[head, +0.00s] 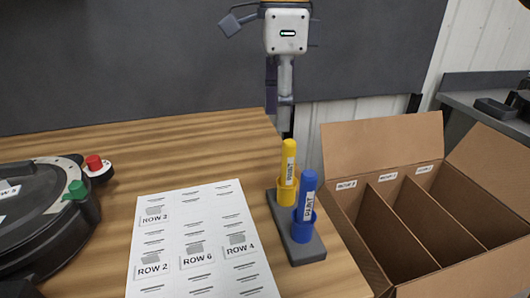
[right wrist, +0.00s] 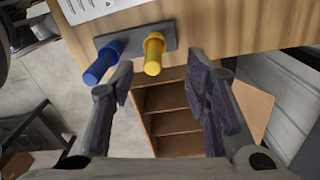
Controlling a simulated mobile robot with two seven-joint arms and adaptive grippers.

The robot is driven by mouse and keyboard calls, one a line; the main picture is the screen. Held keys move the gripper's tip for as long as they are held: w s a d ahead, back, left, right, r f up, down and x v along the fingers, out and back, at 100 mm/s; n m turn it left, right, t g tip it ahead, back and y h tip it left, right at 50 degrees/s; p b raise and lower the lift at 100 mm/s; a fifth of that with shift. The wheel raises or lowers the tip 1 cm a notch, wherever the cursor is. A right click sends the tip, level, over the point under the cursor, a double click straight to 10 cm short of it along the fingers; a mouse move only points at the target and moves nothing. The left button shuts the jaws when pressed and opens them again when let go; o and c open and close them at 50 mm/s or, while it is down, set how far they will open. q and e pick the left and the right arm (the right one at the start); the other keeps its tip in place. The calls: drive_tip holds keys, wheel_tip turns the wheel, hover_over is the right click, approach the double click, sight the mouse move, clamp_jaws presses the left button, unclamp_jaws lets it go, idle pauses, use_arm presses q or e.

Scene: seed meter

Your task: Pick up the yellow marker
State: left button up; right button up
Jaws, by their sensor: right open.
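The yellow marker (head: 288,163) stands upright in a yellow cup at the back end of a grey holder (head: 310,250) on the wooden table. The blue marker (head: 308,196) stands in a blue cup in front of it. In the right wrist view, the yellow marker (right wrist: 153,58) shows between the fingertips of my right gripper (right wrist: 160,66). The fingers are spread apart and empty; I cannot tell how far the marker is beyond them. The blue marker (right wrist: 100,66) is left of the left finger there. My left gripper is not in view.
A cardboard box (head: 355,133) with several compartments stands right of the table edge. A printed sheet (head: 160,240) lies left of the holder. A round dark device (head: 35,225) with red and green knobs is at the left.

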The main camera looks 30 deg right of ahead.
sight(287, 165)
drive_tip(key=f, duration=0.3)
drive_tip(key=s+f, duration=0.1)
drive_tip(key=f, duration=0.3)
drive_tip(key=d+f, duration=0.1)
drive_tip(key=f, duration=0.2)
drive_tip(key=shift+s+f, duration=0.15)
drive_tip(key=shift+s, duration=0.25)
drive_tip(key=shift+w+f, duration=0.15)
drive_tip(key=shift+f, duration=0.1)
clamp_jaws()
